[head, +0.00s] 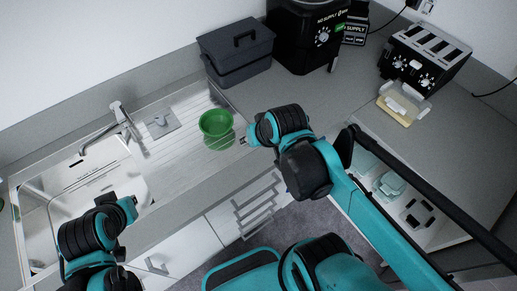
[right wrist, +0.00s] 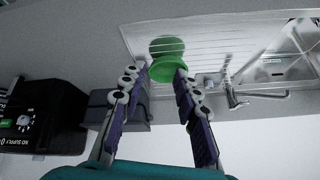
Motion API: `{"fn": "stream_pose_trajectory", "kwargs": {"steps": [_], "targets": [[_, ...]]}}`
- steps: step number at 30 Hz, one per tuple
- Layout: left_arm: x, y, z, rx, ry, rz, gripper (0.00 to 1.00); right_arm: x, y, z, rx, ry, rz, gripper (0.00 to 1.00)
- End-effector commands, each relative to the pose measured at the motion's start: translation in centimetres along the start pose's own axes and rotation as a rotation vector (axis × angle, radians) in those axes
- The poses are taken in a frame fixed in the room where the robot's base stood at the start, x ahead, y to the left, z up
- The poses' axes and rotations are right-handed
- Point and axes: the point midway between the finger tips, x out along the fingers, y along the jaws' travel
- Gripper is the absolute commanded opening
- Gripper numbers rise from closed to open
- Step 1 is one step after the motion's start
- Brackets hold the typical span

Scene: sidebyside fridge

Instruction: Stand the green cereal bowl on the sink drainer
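The green cereal bowl (head: 215,122) stands upright on the ribbed metal sink drainer (head: 185,145), right of the tap. A green reflection shows in the metal below it. In the right wrist view the bowl (right wrist: 167,70) appears just beyond the fingertips, with the picture turned over. My right gripper (head: 244,141) is beside the bowl, on its right, with a small gap in the head view. Its fingers (right wrist: 160,76) are spread apart with nothing clamped between them. My left gripper (head: 130,208) is over the sink's front edge, away from the bowl; its fingers are too small to judge.
The tap (head: 122,115) stands behind the sink basin (head: 95,180). A dark grey lidded box (head: 236,55) is behind the drainer, with a black appliance (head: 305,35) beside it. A toaster (head: 425,57) and a clear yellow-based container (head: 402,103) are at right. Counter right of the drainer is mostly clear.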

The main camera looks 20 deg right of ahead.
Motion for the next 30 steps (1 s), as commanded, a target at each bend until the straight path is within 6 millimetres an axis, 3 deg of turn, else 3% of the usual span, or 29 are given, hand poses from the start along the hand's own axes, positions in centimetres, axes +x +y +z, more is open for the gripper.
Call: {"fn": "stream_pose_trajectory", "kwargs": {"steps": [1,6,19,23,30], "targets": [[0.0,0.0,0.0,0.000,0.000,0.000,0.00,-0.5,0.0,1.2,-0.043,0.019,0.009,0.31],[0.0,0.0,0.0,0.000,0.000,0.000,0.00,-1.3,0.3,3.2,-0.144,0.068,0.036,0.31],[0.2,0.0,0.1,0.000,0.000,0.000,0.00,-1.2,0.5,3.8,-0.169,0.079,0.044,0.31],[1.6,0.0,1.2,0.000,0.000,0.000,0.00,0.3,0.7,4.6,-0.168,0.079,0.043,0.31],[6.6,0.0,4.7,0.000,0.000,0.000,0.00,5.5,1.5,7.7,-0.168,0.079,0.043,0.31]]}}
